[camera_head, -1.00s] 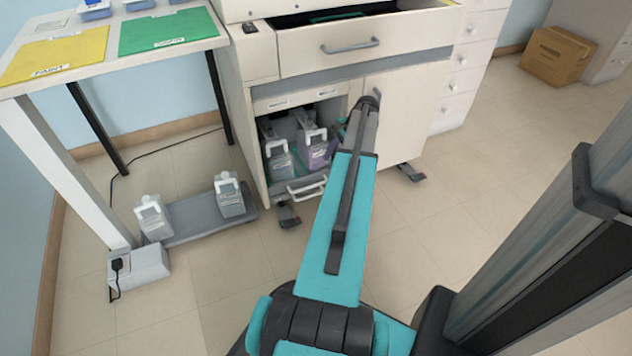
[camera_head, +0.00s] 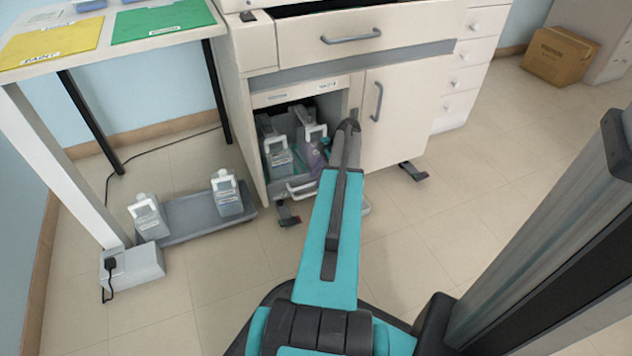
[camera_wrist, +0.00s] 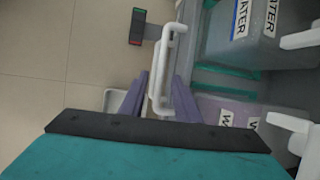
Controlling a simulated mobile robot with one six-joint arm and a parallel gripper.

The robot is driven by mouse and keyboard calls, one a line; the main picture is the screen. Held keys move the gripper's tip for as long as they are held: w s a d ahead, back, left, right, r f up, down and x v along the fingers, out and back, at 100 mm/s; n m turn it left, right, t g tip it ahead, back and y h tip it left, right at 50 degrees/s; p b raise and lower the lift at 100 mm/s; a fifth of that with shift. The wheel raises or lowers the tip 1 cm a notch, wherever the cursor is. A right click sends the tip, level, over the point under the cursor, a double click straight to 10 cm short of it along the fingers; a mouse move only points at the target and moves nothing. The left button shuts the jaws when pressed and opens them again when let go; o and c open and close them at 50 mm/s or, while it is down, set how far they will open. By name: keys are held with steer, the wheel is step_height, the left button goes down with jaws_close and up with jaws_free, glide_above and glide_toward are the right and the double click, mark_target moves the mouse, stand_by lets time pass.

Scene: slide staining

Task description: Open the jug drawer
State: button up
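The jug drawer is the low open-fronted bay at the cabinet's lower left, with jugs (camera_head: 277,158) inside and a pale bar handle (camera_head: 303,188) at its bottom front. In the wrist view the white handle (camera_wrist: 167,65) runs up the middle, and jugs (camera_wrist: 232,30) labelled WATER stand to its right. My gripper (camera_wrist: 161,82) is open, with one purple finger on each side of the handle. I cannot tell whether either finger touches it. The drawer looks shut or nearly so.
A cabinet door (camera_head: 405,115) with a bar handle is right of the bay, and a wide drawer (camera_head: 365,40) is above. Floor jugs (camera_head: 228,196) stand on a grey platform (camera_head: 190,216) to the left. A cardboard box (camera_head: 558,57) is far right. Floor in front is clear.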

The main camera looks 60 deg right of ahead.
steer(key=shift+x, duration=0.8)
jaws_close()
steer(key=shift+d, duration=0.15)
steer(key=s+a+p, duration=0.4)
steer(key=s+a, duration=0.4)
steer(key=s, duration=0.3)
steer(key=s+a+p, duration=0.5)
steer(key=s+a, duration=0.4)
steer(key=s, duration=0.3)
steer(key=shift+s+a, duration=0.2)
steer(key=shift+a, duration=0.15)
